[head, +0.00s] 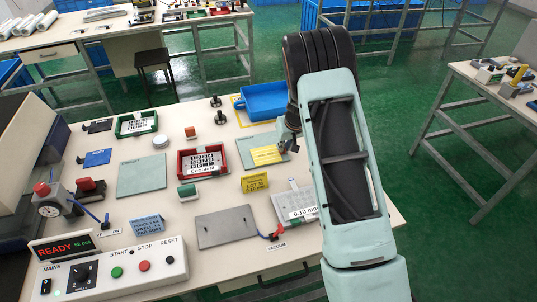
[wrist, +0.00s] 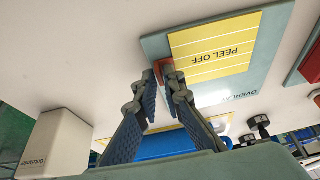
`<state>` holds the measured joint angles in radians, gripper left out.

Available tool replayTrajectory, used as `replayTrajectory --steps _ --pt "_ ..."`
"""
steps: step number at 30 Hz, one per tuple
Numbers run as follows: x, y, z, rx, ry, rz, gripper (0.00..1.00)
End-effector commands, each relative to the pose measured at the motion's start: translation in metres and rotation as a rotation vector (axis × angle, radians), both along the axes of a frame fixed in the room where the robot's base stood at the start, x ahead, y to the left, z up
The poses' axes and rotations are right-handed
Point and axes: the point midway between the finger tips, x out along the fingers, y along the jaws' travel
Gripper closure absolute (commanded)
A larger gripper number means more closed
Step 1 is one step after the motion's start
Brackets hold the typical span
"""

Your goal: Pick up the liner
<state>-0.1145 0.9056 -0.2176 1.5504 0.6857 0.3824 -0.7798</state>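The liner (wrist: 222,50) is a yellow sheet marked PEEL OFF, lying on a teal mat (wrist: 262,80) marked OVERLAY. In the head view the liner (head: 266,155) lies flat on its mat, left of my arm. An orange-red tab (wrist: 167,68) shows at the liner's left edge in the wrist view, partly hidden by my fingers. My gripper (wrist: 157,73) has its fingertips at this tab, with a narrow gap between the fingers. Whether they touch the tab I cannot tell. In the head view my gripper (head: 289,145) is mostly hidden at the liner's right end.
A blue tray (head: 265,101) stands behind the liner, and a red frame (head: 203,160) lies to its left. A yellow block (head: 254,183) and a 0.10 mm plate (head: 283,205) are in front. A white block (wrist: 55,145) shows at the lower left of the wrist view.

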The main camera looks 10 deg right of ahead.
Motion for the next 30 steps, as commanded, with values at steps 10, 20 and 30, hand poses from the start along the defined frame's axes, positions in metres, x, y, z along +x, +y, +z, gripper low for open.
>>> replayTrajectory --steps 10,20,30 --pt "0.000 0.000 0.000 0.000 0.000 0.000 1.00" --pt "0.000 0.000 0.007 0.000 -0.002 0.001 1.00" --pt "-0.019 0.004 0.054 0.001 -0.003 0.001 1.00"
